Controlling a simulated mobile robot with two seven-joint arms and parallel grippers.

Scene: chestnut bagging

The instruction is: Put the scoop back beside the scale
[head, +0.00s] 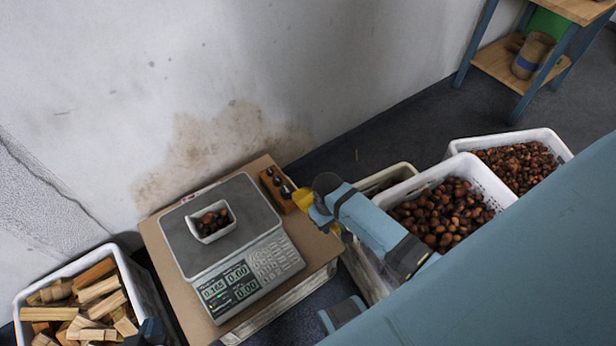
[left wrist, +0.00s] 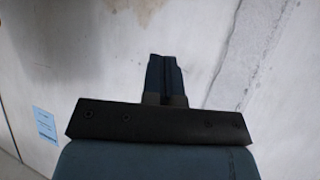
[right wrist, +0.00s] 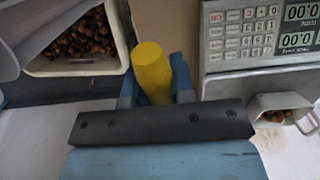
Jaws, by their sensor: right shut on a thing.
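The scale (head: 262,262) stands on a board-topped table, with a small white tray (head: 203,237) of chestnuts on its pan. Its keypad and display (right wrist: 240,33) also show in the right wrist view. My right gripper (head: 318,203) is to the right of the scale, near the table's right edge. It is shut on the yellow part of the scoop (head: 303,198), which stands out between the fingers in the right wrist view (right wrist: 152,70). The rest of the scoop is hidden. My left gripper (left wrist: 163,78) is shut and empty, facing a pale wall.
A wooden block with dark pieces (head: 277,187) is at the scale's back right corner. Bare table top (head: 318,246) shows right of the scale. White crates of chestnuts (head: 482,172) stand to the right; a crate of firewood (head: 148,290) stands left. The wall is close behind.

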